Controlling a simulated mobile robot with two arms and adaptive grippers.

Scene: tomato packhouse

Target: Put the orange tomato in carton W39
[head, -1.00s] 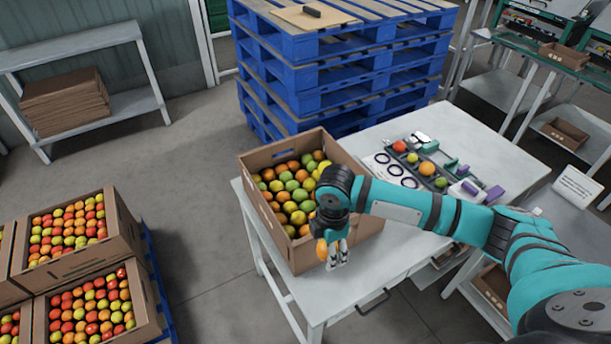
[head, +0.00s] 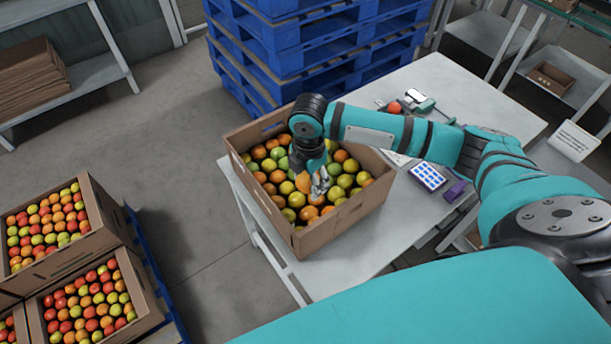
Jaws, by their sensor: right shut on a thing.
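My right gripper (head: 316,190) is shut on the orange tomato (head: 303,183). The tomato is partly hidden by the fingers. The gripper points down inside the outline of a brown carton (head: 345,216) on the white table, just over or among the tomatoes in it; I cannot tell whether the held tomato touches them. The carton is filled with green, yellow and orange tomatoes. No W39 marking is readable on it. My left gripper is not in view.
The white table (head: 470,95) carries a blue-and-white keypad (head: 428,176), a purple block (head: 455,191) and a red tomato (head: 394,107) behind my arm. Blue pallets (head: 300,55) stand behind. More full cartons (head: 75,245) stand at lower left. The floor between is clear.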

